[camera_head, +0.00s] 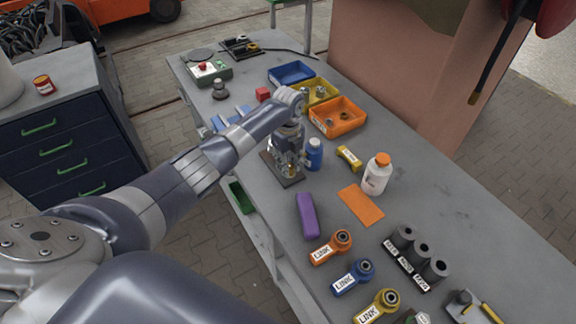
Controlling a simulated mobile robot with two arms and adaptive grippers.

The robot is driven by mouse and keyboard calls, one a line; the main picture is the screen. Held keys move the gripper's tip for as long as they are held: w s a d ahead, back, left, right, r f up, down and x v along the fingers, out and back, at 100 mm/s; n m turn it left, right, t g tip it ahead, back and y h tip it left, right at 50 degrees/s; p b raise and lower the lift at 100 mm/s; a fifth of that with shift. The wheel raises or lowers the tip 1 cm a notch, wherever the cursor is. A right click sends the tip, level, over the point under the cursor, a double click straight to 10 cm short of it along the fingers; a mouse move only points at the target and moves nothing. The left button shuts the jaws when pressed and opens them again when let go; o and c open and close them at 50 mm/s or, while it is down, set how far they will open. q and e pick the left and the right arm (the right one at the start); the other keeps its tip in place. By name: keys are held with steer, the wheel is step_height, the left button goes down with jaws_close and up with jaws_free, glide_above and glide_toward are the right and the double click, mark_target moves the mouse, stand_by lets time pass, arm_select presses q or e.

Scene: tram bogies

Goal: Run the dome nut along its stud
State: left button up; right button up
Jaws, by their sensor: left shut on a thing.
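My left gripper (288,157) points down over a small dark base plate (291,181) on the grey bench. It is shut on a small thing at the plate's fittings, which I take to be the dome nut. The nut and its stud are mostly hidden by the fingers and too small to make out. I cannot tell how far along the stud the nut sits. My right gripper is not in view.
A blue bottle (314,154) stands close to the right of the plate. Blue, yellow and orange bins (350,127) are behind it. Bare bench (480,215) is at right.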

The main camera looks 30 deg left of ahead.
arm_select(q)
steer(key=shift+w+r+m+b, duration=0.15)
steer(key=shift+m, duration=0.4)
steer(key=shift+w+r+m+b, duration=0.15)
steer(key=shift+m, duration=0.4)
steer(key=o, duration=1.1)
steer(key=shift+c, duration=0.2)
steer(key=shift+s, duration=0.2)
step_height(320, 180, up, 12)
steer(key=shift+f, duration=0.1)
